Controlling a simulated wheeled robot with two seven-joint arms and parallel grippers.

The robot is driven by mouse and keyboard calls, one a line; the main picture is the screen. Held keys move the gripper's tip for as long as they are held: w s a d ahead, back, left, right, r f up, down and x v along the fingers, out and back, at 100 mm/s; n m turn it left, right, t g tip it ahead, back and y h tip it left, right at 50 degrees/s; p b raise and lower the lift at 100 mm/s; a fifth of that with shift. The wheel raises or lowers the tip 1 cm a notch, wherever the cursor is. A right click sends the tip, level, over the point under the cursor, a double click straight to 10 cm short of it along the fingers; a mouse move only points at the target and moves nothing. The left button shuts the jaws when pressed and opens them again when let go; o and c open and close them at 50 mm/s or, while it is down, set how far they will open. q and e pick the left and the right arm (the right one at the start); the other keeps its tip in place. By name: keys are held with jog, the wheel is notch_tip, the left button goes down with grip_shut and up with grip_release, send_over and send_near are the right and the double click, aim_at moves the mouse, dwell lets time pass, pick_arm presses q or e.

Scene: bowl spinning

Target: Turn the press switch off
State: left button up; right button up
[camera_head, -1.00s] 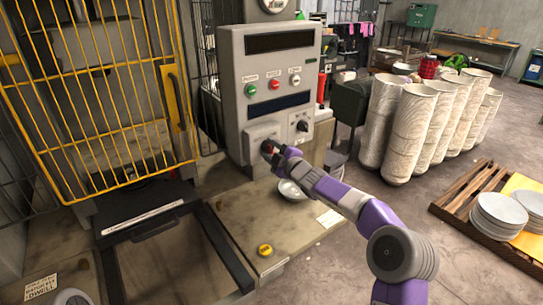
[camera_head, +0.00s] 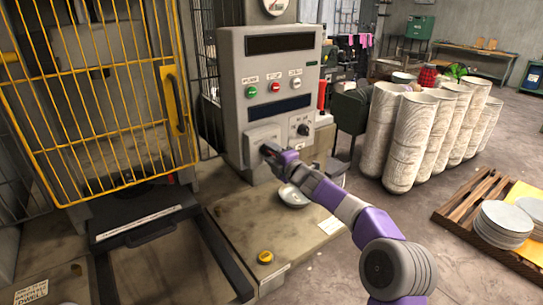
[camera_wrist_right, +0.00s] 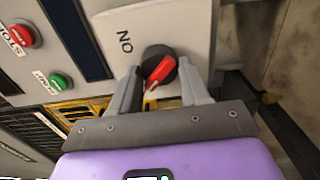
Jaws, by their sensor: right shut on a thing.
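The press switch (camera_wrist_right: 163,69) is a round black knob with a red pointer bar, set on a light panel (camera_wrist_right: 135,25) beside the word ON. It shows in the right wrist view. My right gripper (camera_wrist_right: 159,74) has its two fingers on either side of the knob and is shut on it. The pointer lies tilted in the picture. In the head view, my right gripper (camera_head: 268,151) reaches the lower left panel of the grey control box (camera_head: 232,90) and hides most of the switch. My left gripper is not in view.
The box has green, red and white buttons (camera_head: 276,87) and a second black knob (camera_head: 303,130). A metal bowl (camera_head: 292,196) sits on the bench (camera_head: 225,216) below my right arm. A yellow button (camera_head: 265,257) is on the bench front. A yellow cage door (camera_head: 90,90) stands left.

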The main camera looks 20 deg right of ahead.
dwell(0.3)
jog(key=o, duration=1)
jog(key=shift+b+v, duration=0.7)
jog(key=shift+v, duration=3.1)
jog(key=shift+r, duration=0.15)
